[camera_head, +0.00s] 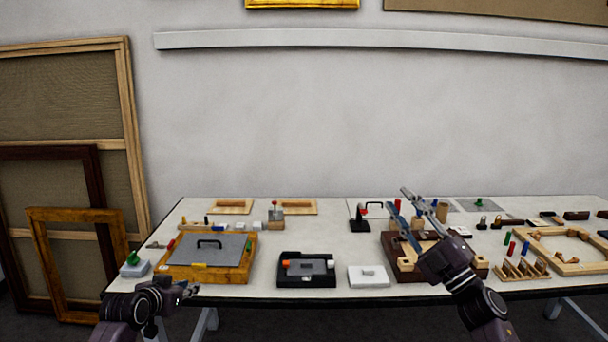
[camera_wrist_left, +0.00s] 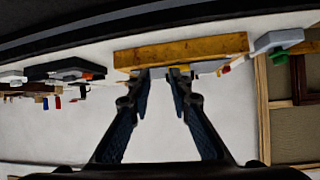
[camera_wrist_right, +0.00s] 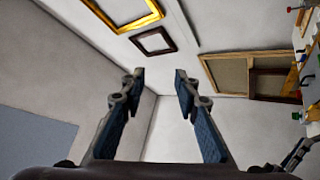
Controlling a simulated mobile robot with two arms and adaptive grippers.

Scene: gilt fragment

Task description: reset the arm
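My left gripper (camera_head: 186,291) is low at the front left edge of the table, just in front of the gilt wooden frame tray (camera_head: 163,272) with the grey lidded plate. In the left wrist view its fingers (camera_wrist_left: 160,75) are apart with nothing between them, and the yellow tray edge (camera_wrist_left: 200,50) lies beyond the tips. My right gripper (camera_head: 420,200) is raised over the right half of the table, pointing up and back. In the right wrist view its fingers (camera_wrist_right: 159,75) are apart and empty, facing the walls and hanging frames.
The white table (camera_head: 335,222) holds a black tray (camera_head: 306,283), a white block (camera_head: 369,276), a dark wooden box (camera_head: 400,274) partly behind my right arm, a slotted wooden rack (camera_head: 520,270) and a light wooden frame (camera_head: 570,268). Large frames (camera_head: 130,100) lean at the left wall.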

